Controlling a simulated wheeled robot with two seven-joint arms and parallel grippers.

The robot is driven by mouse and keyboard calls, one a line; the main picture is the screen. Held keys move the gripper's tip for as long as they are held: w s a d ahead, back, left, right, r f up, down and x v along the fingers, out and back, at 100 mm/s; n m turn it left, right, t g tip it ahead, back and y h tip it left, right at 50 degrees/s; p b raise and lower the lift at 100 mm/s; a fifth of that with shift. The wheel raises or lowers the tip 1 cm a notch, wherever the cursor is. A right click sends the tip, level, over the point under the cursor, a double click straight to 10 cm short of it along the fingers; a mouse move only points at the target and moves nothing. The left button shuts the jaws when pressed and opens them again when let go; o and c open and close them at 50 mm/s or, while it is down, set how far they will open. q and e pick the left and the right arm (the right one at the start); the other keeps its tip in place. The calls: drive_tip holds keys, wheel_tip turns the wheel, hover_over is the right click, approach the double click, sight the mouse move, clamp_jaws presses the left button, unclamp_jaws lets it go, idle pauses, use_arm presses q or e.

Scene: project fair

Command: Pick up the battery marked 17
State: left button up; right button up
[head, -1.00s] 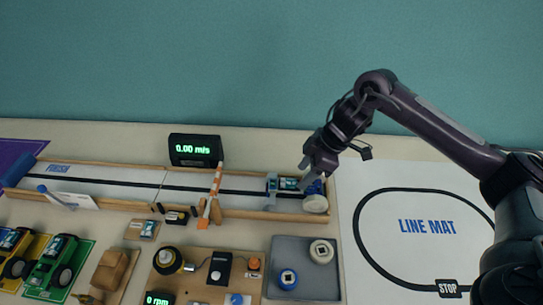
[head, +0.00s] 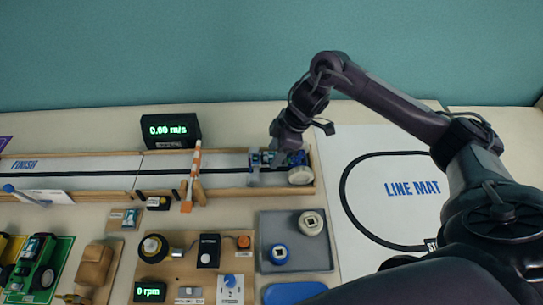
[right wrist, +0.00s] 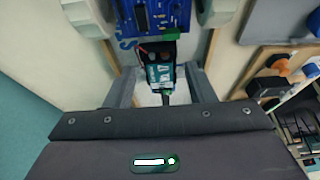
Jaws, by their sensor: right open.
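A teal and black battery (right wrist: 160,74) with a white marking shows in the right wrist view; I cannot read the marking surely. It sits at the end of a small car with a blue circuit board (right wrist: 152,14) and pale wheels. In the head view the car (head: 297,160) stands at the right end of the track, and the battery (head: 267,158) is partly hidden by my gripper. My right gripper (right wrist: 161,88) is open, with one finger on each side of the battery and visible gaps between. It also shows in the head view (head: 267,165). My left gripper is out of view.
A grey tray (head: 268,225) with two wheels lies in front. The line mat (head: 385,185) is at the right.

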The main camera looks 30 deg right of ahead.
drive_tip(key=c, duration=1.1)
drive_tip(key=shift+o, duration=0.2)
drive_tip(key=shift+r, duration=0.1)
